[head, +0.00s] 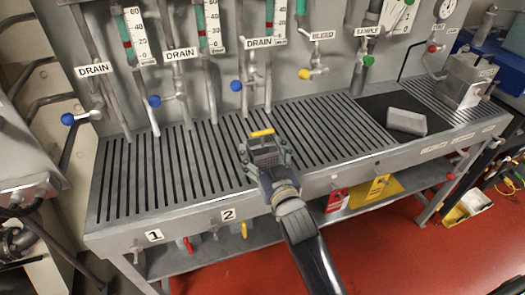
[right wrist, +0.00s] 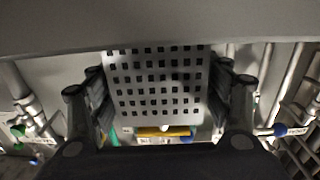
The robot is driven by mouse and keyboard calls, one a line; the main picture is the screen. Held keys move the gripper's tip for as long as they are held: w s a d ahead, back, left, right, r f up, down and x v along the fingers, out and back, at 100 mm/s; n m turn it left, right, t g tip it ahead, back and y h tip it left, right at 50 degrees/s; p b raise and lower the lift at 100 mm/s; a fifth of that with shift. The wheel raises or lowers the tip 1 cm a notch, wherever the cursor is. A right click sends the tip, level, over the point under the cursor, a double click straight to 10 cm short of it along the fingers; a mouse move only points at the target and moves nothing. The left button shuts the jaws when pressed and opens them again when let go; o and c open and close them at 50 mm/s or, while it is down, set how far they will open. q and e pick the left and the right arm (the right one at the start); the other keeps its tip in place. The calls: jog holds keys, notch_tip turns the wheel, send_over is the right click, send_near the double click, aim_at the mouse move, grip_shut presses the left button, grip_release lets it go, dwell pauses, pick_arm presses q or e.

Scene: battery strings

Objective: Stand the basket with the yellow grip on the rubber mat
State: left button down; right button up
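The basket, a grey perforated box (right wrist: 155,85) with a yellow grip (head: 262,133), is between the fingers of my right gripper (head: 267,158). In the right wrist view the fingers meet its two sides, and the yellow grip shows at its lower end. In the head view the basket is over the front middle of the slotted bench top; the gripper hides much of it. The black rubber mat (head: 372,103) lies on the bench to the right, apart from the basket. My left gripper is not in view.
A grey block (head: 406,122) lies on the front right of the mat. A metal box (head: 466,80) stands right of the mat. Pipes with blue valve handles (head: 236,86) rise behind the slotted bench top (head: 330,135), which is otherwise clear.

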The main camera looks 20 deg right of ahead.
aim_at(270, 159)
jog(key=shift+r, duration=0.3)
jog(key=s, duration=1)
jog(key=shift+s+f+b, duration=0.15)
jog(key=shift+s+b, duration=0.05)
jog(key=shift+b, duration=0.15)
jog(key=shift+o, duration=0.2)
jog(key=shift+s+d, duration=0.1)
jog(key=shift+s, duration=0.55)
jog(key=shift+o, duration=0.2)
jog(key=shift+s, duration=0.1)
jog(key=w+p, duration=0.4)
jog(key=p, duration=0.1)
jog(key=w+p, duration=0.2)
jog(key=w, duration=0.1)
jog(key=shift+d+p, duration=0.3)
jog(key=shift+d, duration=0.1)
jog(key=w, duration=0.2)
jog(key=w+a+p, duration=0.1)
jog(key=w, duration=0.1)
jog(key=shift+w, duration=0.6)
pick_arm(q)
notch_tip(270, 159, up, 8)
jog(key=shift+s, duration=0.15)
